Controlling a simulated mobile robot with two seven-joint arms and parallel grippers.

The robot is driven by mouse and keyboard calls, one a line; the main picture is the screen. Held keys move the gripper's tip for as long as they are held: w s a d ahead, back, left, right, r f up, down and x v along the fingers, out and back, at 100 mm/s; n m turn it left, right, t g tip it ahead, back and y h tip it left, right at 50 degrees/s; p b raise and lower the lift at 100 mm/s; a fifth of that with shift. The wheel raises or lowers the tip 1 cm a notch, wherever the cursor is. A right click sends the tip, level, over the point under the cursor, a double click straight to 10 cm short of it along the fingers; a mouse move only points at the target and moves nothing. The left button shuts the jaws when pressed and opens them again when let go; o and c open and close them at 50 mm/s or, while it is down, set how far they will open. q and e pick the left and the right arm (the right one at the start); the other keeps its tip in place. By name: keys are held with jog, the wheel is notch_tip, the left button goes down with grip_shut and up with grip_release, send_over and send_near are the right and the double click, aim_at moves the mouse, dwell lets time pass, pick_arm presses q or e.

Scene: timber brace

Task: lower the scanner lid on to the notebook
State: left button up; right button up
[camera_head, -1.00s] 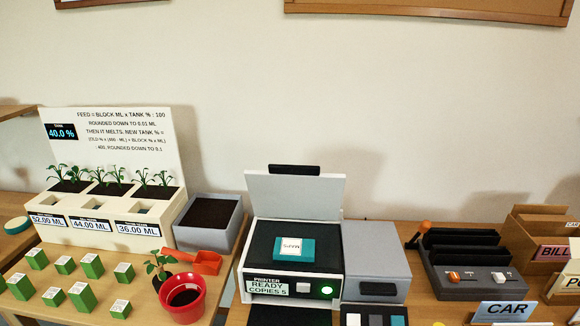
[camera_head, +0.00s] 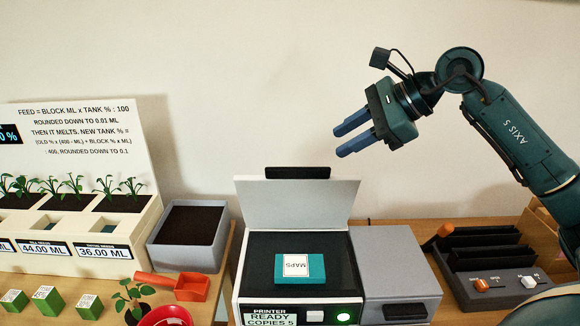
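The scanner lid (camera_head: 298,200) is a pale grey panel standing raised at the back of the printer (camera_head: 255,286), with a dark handle (camera_head: 298,172) on its top edge. The notebook (camera_head: 284,268), teal with a white label reading MAPS, lies on the dark scanner bed under the open lid. My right gripper (camera_head: 349,139) is in the air above and to the right of the lid, apart from it. My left gripper is not in view.
A grey unit (camera_head: 388,252) adjoins the printer on the right, then a dark slotted device (camera_head: 487,258) with an orange lever. At left are a planter (camera_head: 120,232), a soil box (camera_head: 190,236), a red scoop (camera_head: 186,286) and green blocks (camera_head: 48,300). Air above the printer is free.

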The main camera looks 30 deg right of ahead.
aim_at(297, 168)
jog(key=p+x, duration=0.2)
jog(key=x, duration=1.1)
jog(key=shift+s+f+p, duration=0.1)
jog(key=shift+s+p, duration=0.05)
jog(key=shift+p, duration=0.15)
grip_shut()
